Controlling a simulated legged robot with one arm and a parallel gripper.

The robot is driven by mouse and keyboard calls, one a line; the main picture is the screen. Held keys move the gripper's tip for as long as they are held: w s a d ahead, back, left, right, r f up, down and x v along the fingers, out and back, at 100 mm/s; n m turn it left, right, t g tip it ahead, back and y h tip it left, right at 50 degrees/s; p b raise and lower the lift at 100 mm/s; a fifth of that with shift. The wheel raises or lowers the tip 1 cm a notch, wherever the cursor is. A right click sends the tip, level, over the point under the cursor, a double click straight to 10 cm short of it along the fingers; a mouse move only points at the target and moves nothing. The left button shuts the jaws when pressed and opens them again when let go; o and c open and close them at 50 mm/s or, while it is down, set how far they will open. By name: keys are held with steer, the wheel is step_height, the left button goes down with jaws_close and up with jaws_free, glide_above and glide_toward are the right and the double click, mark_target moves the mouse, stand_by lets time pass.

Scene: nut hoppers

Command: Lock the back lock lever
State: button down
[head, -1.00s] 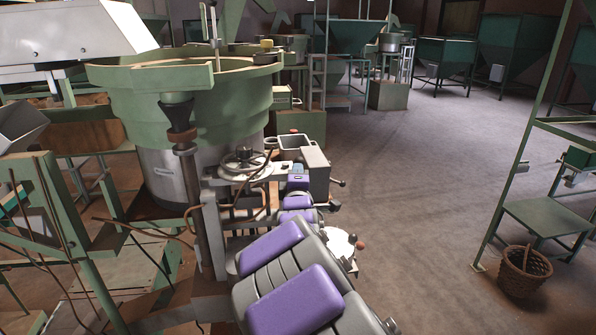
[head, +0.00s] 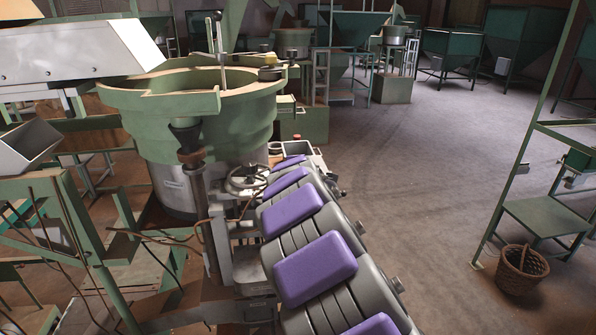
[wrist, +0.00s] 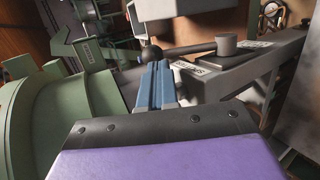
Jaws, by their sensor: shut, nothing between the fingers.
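In the wrist view, a lever (wrist: 190,49) with a black ball knob (wrist: 151,54) runs from a grey round pivot (wrist: 226,45) toward the left. The pivot sits on a dark metal bar (wrist: 245,68) with small white labels, too blurred to read. My gripper (wrist: 157,68) shows as blue-grey fingers closed together, with nothing between them. Its tips are just below the ball knob in the picture; I cannot tell whether they touch it. In the head view, my purple and grey arm covers the lever area, and my fingertips cannot be made out.
In the head view, a green hopper bowl (head: 200,110) stands left of my arm, with a handwheel (head: 248,178) beside it. A green stand (head: 545,215) and a wicker basket (head: 521,270) are at the right. The floor (head: 430,190) between is clear.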

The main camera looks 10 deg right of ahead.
steer(key=shift+w+a+r+p, duration=0.1)
steer(key=shift+w+r+p, duration=0.05)
steer(key=shift+w+p, duration=0.95)
steer(key=shift+w+g+p, duration=0.15)
steer(key=shift+g+p, duration=0.3)
steer(key=shift+g, duration=0.05)
steer(key=shift+w, duration=0.1)
steer(key=shift+g+p, duration=0.3)
